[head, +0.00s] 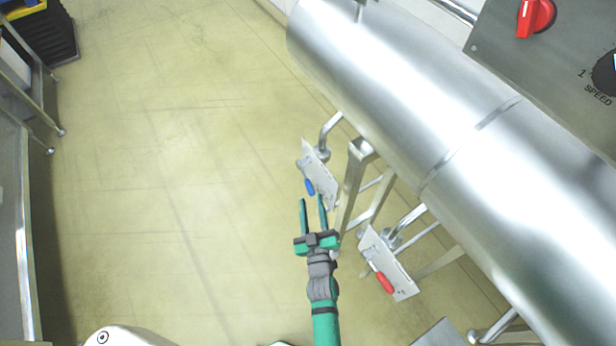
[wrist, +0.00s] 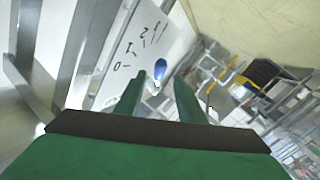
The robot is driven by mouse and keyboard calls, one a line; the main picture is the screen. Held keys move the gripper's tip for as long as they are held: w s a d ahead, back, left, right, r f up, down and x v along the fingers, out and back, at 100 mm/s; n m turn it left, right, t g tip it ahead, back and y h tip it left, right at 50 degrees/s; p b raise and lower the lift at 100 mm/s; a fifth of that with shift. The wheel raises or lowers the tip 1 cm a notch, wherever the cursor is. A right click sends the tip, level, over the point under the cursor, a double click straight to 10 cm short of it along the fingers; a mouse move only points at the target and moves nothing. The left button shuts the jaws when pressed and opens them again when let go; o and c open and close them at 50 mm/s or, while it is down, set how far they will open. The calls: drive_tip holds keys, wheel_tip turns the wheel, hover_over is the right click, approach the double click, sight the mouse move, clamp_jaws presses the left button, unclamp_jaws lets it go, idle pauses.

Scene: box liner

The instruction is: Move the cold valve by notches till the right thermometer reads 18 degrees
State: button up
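The cold valve's blue handle (head: 309,187) sits on a pale metal plate (head: 320,172) below the big steel cylinder. In the wrist view the blue handle (wrist: 160,69) shows just past my fingertips, near the gap between them. The plate there (wrist: 130,50) carries black marks, with 0, 1 and 2 readable. My gripper (head: 312,199) is open, with its two green fingers reaching toward the blue handle. I cannot tell whether they touch it. A second plate (head: 397,275) with a red handle (head: 384,283) is to the right. I see no thermometer in either view.
The steel cylinder (head: 430,100) and its frame leg (head: 354,185) stand close to the right of my gripper. A grey panel (head: 560,60) with a red knob is at top right. The floor (head: 170,180) to the left is clear.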

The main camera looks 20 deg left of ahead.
drive_tip(key=x, duration=1)
drive_tip(key=shift+w, duration=0.3)
drive_tip(key=shift+c, duration=0.4)
clamp_jaws()
drive_tip(key=shift+a, duration=0.1)
